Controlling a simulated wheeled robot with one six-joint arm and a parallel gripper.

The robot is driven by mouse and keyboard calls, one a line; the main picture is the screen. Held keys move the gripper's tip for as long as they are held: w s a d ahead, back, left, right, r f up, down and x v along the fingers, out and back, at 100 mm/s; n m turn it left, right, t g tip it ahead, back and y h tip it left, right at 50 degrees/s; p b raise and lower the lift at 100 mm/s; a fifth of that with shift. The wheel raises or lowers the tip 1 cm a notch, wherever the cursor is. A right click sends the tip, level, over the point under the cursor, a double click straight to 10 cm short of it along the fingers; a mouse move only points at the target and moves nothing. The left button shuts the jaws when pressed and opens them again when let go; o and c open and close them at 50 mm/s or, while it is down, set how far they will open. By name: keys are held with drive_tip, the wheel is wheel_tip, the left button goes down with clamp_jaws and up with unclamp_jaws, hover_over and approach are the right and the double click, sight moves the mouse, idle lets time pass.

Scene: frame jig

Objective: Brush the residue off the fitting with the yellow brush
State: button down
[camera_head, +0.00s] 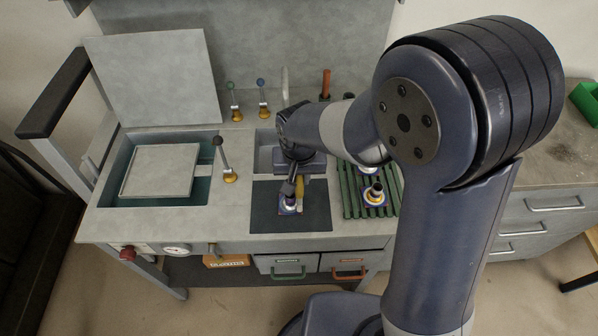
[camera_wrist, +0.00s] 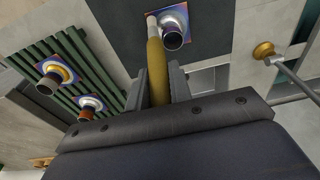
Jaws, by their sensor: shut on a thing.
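My gripper (camera_wrist: 156,88) is shut on the yellow brush (camera_wrist: 156,65), whose pale tip points away from the fingers. In the head view my gripper (camera_head: 293,181) hangs over the dark mat, with the yellow brush (camera_head: 299,186) partly hidden behind it. A fitting (camera_head: 289,204) stands on the mat below; it has a dark round tube on a square plate with purple, blue and orange colouring. In the wrist view the fitting (camera_wrist: 174,37) is just right of the brush tip, which overlaps its plate's edge. I cannot tell whether they touch.
A green slatted rack (camera_head: 351,200) right of the mat holds similar fittings (camera_head: 375,191). A basin (camera_head: 116,181) with a grey board in it is at left. A lever (camera_head: 222,158) stands between basin and mat. The mat's (camera_head: 265,218) front part is clear.

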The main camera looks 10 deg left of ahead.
drive_tip(key=shift+s, duration=0.15)
idle(1.0)
drive_tip(key=shift+r, duration=0.1)
wheel_tip(320, 180, up, 7)
drive_tip(key=p, duration=0.5)
idle(0.6)
